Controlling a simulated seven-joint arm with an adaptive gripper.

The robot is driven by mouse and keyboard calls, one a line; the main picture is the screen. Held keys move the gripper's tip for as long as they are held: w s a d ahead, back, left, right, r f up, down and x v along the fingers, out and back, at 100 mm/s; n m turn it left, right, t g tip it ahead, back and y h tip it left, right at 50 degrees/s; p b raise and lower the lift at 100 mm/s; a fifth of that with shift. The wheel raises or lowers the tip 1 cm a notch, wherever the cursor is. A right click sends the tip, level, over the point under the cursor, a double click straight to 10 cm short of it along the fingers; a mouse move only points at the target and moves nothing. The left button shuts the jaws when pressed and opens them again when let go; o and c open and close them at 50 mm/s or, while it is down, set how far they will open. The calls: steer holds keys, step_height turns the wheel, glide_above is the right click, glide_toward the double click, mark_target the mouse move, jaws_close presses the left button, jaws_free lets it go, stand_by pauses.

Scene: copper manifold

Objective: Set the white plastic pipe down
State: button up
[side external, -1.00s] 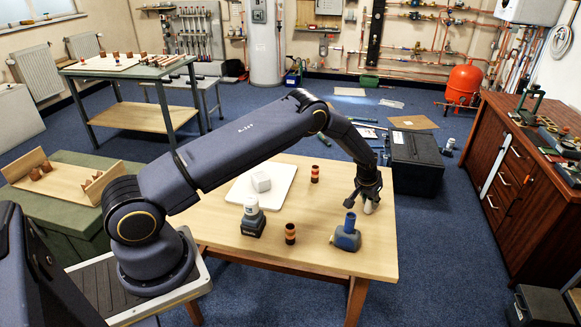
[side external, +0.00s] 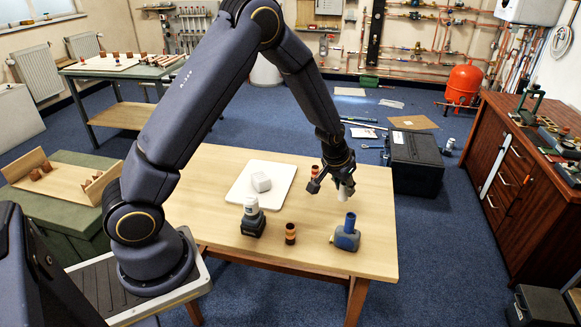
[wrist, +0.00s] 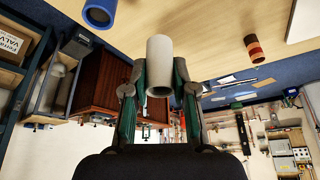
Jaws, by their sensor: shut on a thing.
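My gripper (side external: 331,186) is shut on the white plastic pipe (side external: 346,191), over the back right part of the wooden table (side external: 300,259). In the wrist view the pipe (wrist: 159,66) is a short, hollow, off-white tube. It sits between the two green-padded fingers, with one open end facing the camera. The pipe looks to be above the tabletop, but the exact gap under it cannot be told.

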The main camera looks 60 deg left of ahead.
steer(key=s+a+n, duration=0.1)
steer(key=s+a, duration=0.2)
steer(key=s, duration=0.6)
steer(key=s+a+n, duration=0.1)
steer(key=s+a, duration=0.2)
steer(key=s, duration=0.6)
steer(key=shift+g+y, duration=0.3)
steer(key=w+a+f, duration=0.1)
steer(key=w+f, duration=0.1)
steer(key=w, duration=0.2)
steer(key=w+a+f, duration=0.2)
steer(key=w+f, duration=0.1)
steer(key=w, duration=0.1)
steer(key=w+a+f, duration=0.1)
steer(key=w+f, duration=0.2)
steer(key=w, duration=0.1)
steer(key=shift+w+a+f, duration=0.1)
steer(key=shift+a+f, duration=0.15)
steer(key=shift+a, duration=0.1)
steer(key=shift+w+f, duration=0.2)
steer(key=shift+s+x, duration=0.15)
steer(key=shift+x, duration=0.75)
steer(key=shift+s+x, duration=0.2)
steer(key=shift+x, duration=0.75)
steer(key=shift+d+f, duration=0.1)
steer(key=shift+f, duration=0.2)
steer(key=o, duration=0.9)
